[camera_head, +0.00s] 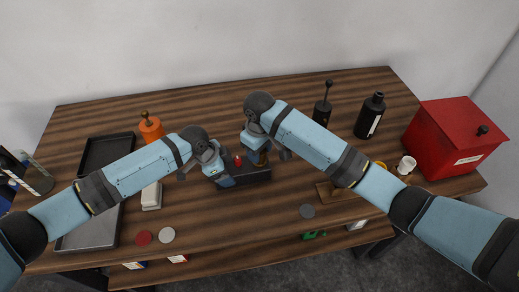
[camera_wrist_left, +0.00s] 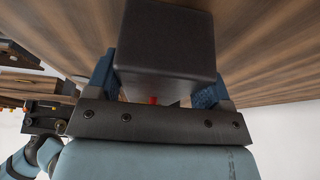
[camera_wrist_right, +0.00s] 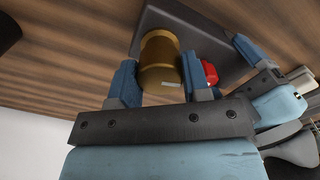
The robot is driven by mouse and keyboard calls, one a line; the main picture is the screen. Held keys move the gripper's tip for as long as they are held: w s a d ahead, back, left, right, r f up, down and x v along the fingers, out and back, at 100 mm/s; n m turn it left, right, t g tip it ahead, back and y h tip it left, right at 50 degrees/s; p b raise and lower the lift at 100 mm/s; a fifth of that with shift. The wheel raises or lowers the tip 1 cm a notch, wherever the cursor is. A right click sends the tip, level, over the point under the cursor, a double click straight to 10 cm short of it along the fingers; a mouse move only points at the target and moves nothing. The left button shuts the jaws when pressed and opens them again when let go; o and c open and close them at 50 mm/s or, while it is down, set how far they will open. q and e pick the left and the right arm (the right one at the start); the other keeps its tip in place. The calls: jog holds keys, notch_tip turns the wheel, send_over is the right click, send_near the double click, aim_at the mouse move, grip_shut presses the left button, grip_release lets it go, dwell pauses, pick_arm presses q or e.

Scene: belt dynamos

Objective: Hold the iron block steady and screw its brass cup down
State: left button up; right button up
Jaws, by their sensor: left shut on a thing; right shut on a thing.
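The dark iron block (camera_head: 248,176) lies on the wooden table near its middle. In the left wrist view the block (camera_wrist_left: 165,45) sits between the two blue fingers of my left gripper (camera_wrist_left: 163,85), which is shut on it. A red knob (camera_wrist_right: 210,73) stands on the block beside the brass cup. The brass cup (camera_wrist_right: 160,68) is upright against the block's top face, between the fingers of my right gripper (camera_wrist_right: 158,84), which is shut on it. In the head view the right gripper mostly hides the cup. Whether any thread shows under it, I cannot tell.
An orange-bodied can (camera_head: 151,129) and a white block (camera_head: 151,196) stand left, by dark trays (camera_head: 92,229). Dark bottles (camera_head: 369,116) and a red box (camera_head: 455,138) stand right. The front middle is mostly clear.

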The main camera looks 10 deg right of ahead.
jog(key=shift+m, duration=0.3)
jog(key=o, duration=0.9)
jog(key=shift+o, duration=0.2)
jog(key=shift+r, duration=0.15)
notch_tip(320, 180, up, 12)
